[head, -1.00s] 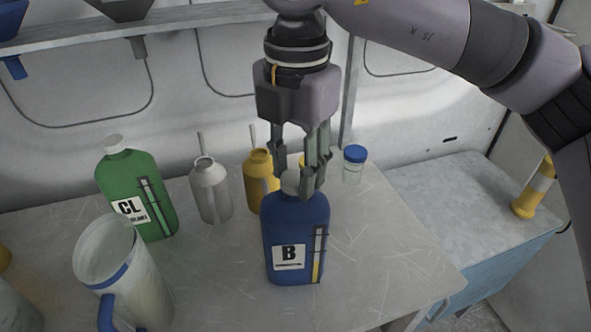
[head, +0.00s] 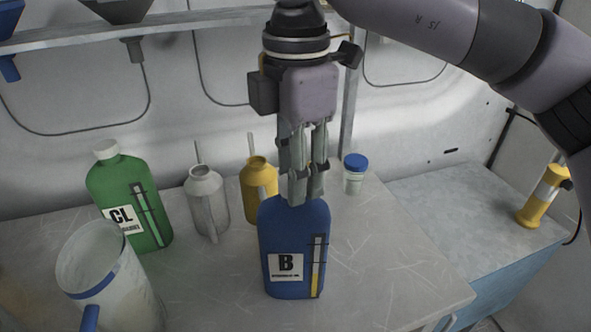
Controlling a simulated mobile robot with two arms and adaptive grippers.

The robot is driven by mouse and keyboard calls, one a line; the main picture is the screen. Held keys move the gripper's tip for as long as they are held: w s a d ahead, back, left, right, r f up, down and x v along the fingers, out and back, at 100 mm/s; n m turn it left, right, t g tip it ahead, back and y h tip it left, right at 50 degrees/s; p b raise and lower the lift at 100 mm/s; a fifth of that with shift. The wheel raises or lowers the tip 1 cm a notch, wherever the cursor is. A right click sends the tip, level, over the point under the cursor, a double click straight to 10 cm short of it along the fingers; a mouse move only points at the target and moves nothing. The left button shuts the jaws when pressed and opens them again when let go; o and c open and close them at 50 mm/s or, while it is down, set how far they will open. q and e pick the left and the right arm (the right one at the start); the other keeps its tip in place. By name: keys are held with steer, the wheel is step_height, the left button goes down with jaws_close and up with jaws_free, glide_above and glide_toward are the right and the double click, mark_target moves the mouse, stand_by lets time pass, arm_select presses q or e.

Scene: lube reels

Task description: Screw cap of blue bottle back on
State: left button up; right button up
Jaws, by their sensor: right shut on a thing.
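The blue bottle (head: 288,225) stands upright on the table, with a white label marked "B" and a clear level strip with yellow at its lower end. My right gripper (head: 304,196) points straight down over the bottle's top. Its fingers are closed together at the bottle's neck. They hide the cap and the neck, so I cannot see how the cap sits. My left gripper is not in the head view.
A green bottle (head: 128,190) with a white cap, a clear jug (head: 105,275), a grey can (head: 207,195), a yellow can (head: 257,185) and a blue-lidded jar (head: 354,175) surround it. A shelf (head: 190,20) runs behind. Table right of the bottle is clear.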

steer(key=m+b, duration=0.2)
steer(key=shift+f+m, duration=0.2)
steer(key=shift+m, duration=0.1)
steer(key=shift+s+d+r+m+b, duration=0.1)
steer(key=shift+m+b, duration=0.6)
steer(key=shift+m, duration=0.4)
